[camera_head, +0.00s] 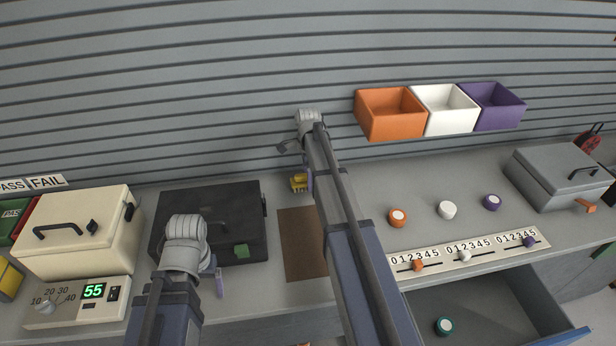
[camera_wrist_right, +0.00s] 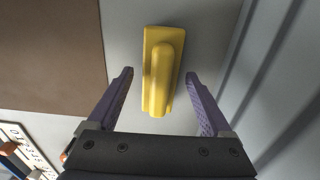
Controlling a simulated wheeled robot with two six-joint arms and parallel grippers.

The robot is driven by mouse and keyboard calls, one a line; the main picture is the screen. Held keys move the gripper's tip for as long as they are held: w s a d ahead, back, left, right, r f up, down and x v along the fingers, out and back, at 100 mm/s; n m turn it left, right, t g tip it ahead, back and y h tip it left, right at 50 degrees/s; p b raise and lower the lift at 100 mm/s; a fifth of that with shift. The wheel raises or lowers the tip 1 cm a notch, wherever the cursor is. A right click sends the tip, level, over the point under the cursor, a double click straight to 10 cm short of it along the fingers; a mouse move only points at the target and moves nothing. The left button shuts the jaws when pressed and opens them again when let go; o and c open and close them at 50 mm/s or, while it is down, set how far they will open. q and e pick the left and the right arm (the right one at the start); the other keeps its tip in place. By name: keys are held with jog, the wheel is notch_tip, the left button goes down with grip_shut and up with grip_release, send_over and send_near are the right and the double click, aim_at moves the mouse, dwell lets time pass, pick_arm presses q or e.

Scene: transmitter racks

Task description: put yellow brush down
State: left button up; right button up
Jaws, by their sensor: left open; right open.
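The yellow brush (camera_wrist_right: 162,70) lies on the grey counter beside the brown mat (camera_wrist_right: 50,50) in the right wrist view. It also shows in the head view (camera_head: 298,182), partly hidden by my right arm. My right gripper (camera_wrist_right: 160,82) is open, with its purple fingers on either side of the brush's near end and a gap on each side. In the head view my right gripper (camera_head: 309,180) is mostly hidden by its arm. My left gripper (camera_head: 218,282) is open in front of the black case; its fingers are mostly hidden.
A black case (camera_head: 215,205), a cream case (camera_head: 80,235) and a display box (camera_head: 85,302) stand at left. Orange, white and purple bins (camera_head: 390,115) hang on the wall. Several knobs and a slider strip (camera_head: 480,250) lie right of my arm, above an open drawer (camera_head: 480,310).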

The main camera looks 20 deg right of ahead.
pick_arm(q)
jog(key=shift+r, duration=0.15)
pick_arm(e)
jog(key=shift+r, duration=0.1)
pick_arm(q)
notch_tip(320, 180, up, 12)
jog(key=p, duration=1.2)
pick_arm(e)
notch_tip(320, 180, up, 12)
pick_arm(q)
notch_tip(320, 180, down, 12)
jog(key=b, duration=1.2)
pick_arm(e)
notch_tip(320, 180, down, 12)
jog(key=shift+f, duration=0.1)
jog(key=shift+r, duration=0.2)
